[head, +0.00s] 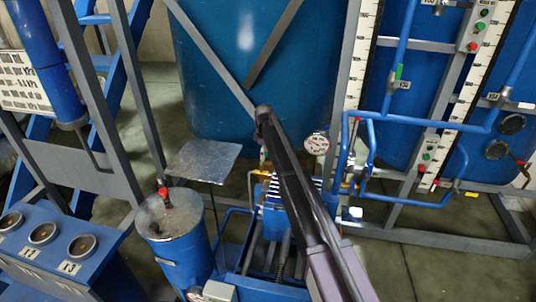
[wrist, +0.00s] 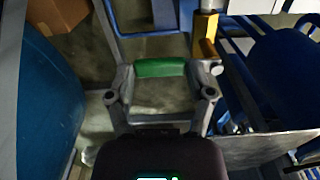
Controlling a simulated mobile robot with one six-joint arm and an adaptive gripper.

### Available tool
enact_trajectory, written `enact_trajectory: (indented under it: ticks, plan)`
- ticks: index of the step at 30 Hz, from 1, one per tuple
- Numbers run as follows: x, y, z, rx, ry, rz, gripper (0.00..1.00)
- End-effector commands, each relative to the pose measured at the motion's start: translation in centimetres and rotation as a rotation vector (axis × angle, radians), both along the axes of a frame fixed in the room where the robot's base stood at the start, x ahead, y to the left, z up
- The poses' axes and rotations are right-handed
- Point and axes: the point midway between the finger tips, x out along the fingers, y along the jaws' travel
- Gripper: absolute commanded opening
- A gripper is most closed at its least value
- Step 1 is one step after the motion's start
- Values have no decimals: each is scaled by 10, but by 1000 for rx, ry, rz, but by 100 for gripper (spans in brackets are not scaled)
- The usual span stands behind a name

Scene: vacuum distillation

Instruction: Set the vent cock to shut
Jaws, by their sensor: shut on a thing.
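The vent cock's handle appears to be the green bar (wrist: 160,67) in the wrist view. It lies crosswise between the two fingertips of my gripper (wrist: 163,75), which is shut on it. A yellow fitting (wrist: 206,32) stands just beyond the right fingertip; the join between it and the handle is not clear. In the head view my dark arm reaches across the middle, and I cannot make out the gripper or the green handle there. The cock's exact setting cannot be told.
A large blue tank (head: 235,70) stands behind my arm. A dial gauge (head: 316,143) and blue pipes (head: 395,118) are to its right. A blue drum (head: 180,240) and a flat grey plate (head: 203,160) are to its left. In the wrist view a blue tank (wrist: 38,100) borders the left.

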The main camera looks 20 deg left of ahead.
Motion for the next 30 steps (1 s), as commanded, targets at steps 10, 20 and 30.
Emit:
enact_trajectory:
  ticks: [10, 20, 30]
  plan:
    - [-3, 6, 0, -9, -3, 66, 8]
    - [-4, 8, 0, -7, -2, 68, 89]
    - [-3, 9, 0, -5, -3, 65, 100]
